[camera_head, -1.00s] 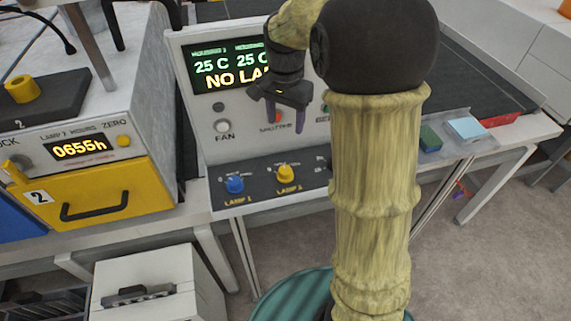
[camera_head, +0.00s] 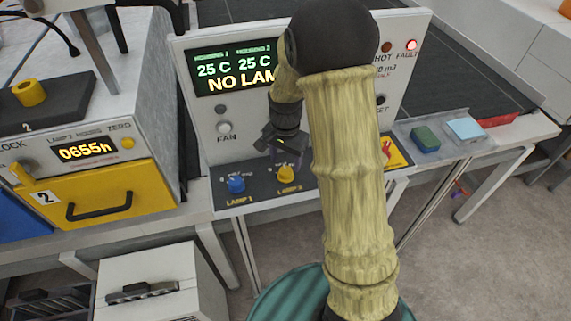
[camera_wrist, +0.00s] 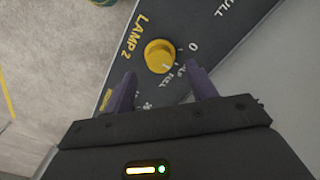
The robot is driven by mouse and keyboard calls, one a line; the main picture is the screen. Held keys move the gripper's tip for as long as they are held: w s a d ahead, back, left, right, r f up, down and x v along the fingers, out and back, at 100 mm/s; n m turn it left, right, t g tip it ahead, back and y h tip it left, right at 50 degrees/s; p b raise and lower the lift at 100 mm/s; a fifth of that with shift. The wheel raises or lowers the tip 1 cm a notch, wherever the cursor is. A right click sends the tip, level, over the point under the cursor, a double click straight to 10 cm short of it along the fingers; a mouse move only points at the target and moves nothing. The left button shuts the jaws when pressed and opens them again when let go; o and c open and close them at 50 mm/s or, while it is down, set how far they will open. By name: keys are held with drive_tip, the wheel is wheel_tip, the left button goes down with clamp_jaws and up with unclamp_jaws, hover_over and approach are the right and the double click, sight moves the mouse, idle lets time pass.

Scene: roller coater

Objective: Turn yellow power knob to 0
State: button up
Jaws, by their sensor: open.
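The yellow power knob (camera_head: 286,174) sits on the dark lower strip of the control panel. In the wrist view the knob (camera_wrist: 159,55) is round, beside the label LAMP 2, with a pale mark near its lower edge. A 0 is printed to its upper right, and partly covered lettering lies below right. My gripper (camera_head: 283,158) is just above the knob in the head view. In the wrist view my gripper (camera_wrist: 163,80) is open and empty. Its dark purple fingers lie either side of the knob, with their tips just short of it. Contact is not visible.
A blue knob (camera_head: 236,185) sits just left of the yellow one. The panel's display (camera_head: 233,68) reads 25 C, with a partly hidden line below. A yellow drawer (camera_head: 103,193) stands at the left. My arm hides part of the panel's right side. A red fault light (camera_head: 411,45) is lit.

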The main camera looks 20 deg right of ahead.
sight(286, 170)
drive_tip(key=shift+f, duration=1.95)
drive_tip(key=c, duration=1)
drive_tip(key=shift+n, duration=0.3)
drive_tip(key=n, duration=0.4)
drive_tip(key=shift+n, duration=2.2)
